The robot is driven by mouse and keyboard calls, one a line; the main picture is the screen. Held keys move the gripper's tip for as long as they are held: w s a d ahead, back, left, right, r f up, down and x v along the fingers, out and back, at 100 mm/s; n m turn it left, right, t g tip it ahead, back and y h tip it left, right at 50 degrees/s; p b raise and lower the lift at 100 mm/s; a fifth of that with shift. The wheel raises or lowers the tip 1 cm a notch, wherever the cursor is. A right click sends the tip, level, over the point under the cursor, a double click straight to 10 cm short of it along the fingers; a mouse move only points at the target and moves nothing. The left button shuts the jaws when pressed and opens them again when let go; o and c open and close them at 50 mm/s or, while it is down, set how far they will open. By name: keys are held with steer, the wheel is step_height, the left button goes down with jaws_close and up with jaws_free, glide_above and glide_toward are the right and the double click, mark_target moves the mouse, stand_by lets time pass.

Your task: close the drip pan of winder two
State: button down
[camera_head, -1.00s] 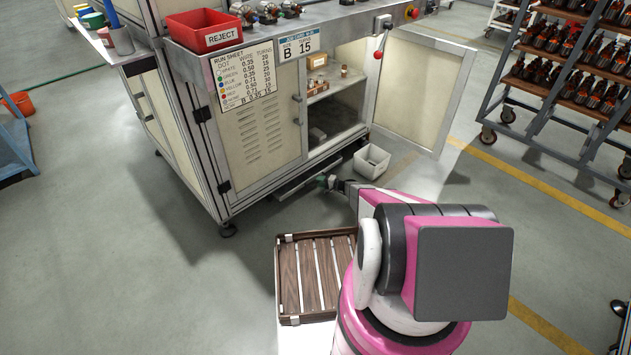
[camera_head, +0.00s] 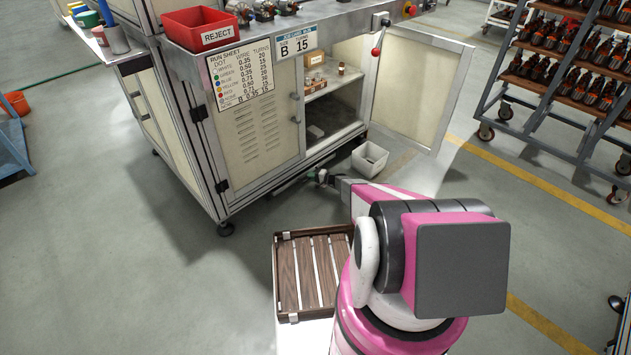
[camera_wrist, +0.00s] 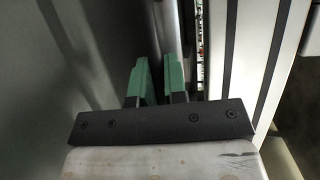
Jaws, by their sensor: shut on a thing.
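The winder cabinet (camera_head: 250,150) stands at the centre of the head view, its front carrying a run sheet and a "B 15" sign. Its drip pan (camera_head: 290,186) is a low, dark tray under the cabinet's bottom edge, showing as a narrow strip. My gripper (camera_head: 322,177) is at the pan's front edge, low near the floor. In the wrist view, the two green fingers of my gripper (camera_wrist: 157,78) stand close together, shut on the pan's front part. The exact gripped spot is hard to make out.
The cabinet's right door (camera_head: 425,95) stands open over shelves with small parts. A white bin (camera_head: 369,159) sits on the floor just right of my gripper. A slatted wooden tray (camera_head: 312,272) is in front. A wheeled rack (camera_head: 560,90) stands at right. Floor at left is clear.

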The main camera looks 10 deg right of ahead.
steer(key=shift+w+a, duration=0.25)
steer(key=shift+w, duration=0.25)
steer(key=c, duration=1.2)
jaws_free()
steer(key=v, duration=1)
steer(key=shift+s+d+r, duration=0.1)
steer(key=shift+s+d, duration=0.1)
steer(key=shift+d, duration=0.05)
